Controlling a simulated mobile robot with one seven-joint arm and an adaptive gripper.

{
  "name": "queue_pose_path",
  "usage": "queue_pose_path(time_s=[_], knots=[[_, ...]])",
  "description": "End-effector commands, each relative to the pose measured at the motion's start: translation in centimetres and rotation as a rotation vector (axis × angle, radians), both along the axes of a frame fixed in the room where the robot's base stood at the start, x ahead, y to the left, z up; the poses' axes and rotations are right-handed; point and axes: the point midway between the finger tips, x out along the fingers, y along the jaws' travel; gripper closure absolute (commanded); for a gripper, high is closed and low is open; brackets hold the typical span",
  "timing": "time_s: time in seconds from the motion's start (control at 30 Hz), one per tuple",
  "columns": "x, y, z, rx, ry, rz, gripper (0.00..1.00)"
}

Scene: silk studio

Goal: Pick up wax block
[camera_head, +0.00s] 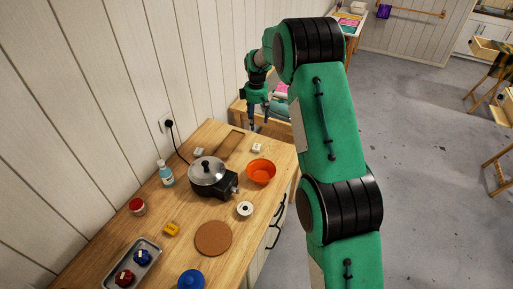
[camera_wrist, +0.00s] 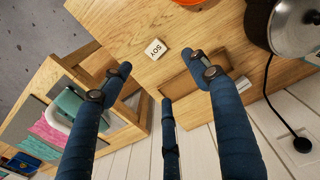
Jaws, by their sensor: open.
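A small white block (camera_head: 257,147) lies near the table's far right corner, behind the orange bowl. My gripper (camera_head: 257,118) is above the table's far end, apart from both blocks.
A shallow wooden tray (camera_head: 229,144) lies beside the SOY block. An orange bowl (camera_head: 261,172) and a lidded pot on a black hotplate (camera_head: 207,174) stand nearby, its cord running to the wall. A cork mat (camera_head: 213,238) and a metal tray with jars are nearer.

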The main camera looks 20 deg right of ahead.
Motion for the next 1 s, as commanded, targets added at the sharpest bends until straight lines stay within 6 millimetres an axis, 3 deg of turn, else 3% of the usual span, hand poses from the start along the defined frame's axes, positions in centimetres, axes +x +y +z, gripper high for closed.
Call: queue_pose_path(time_s=[0.1, 0.3, 0.77, 1.0], knots=[[1.1, -0.6, -2.5, 0.001, 0.017, 0.03, 0.39], [2.0, -1.0, -4.8, 0.003, 0.031, 0.061, 0.39], [2.1, -1.1, -5.3, 0.003, 0.034, 0.067, 0.39], [2.1, -1.1, -6.9, 0.004, 0.036, 0.066, 0.39]])
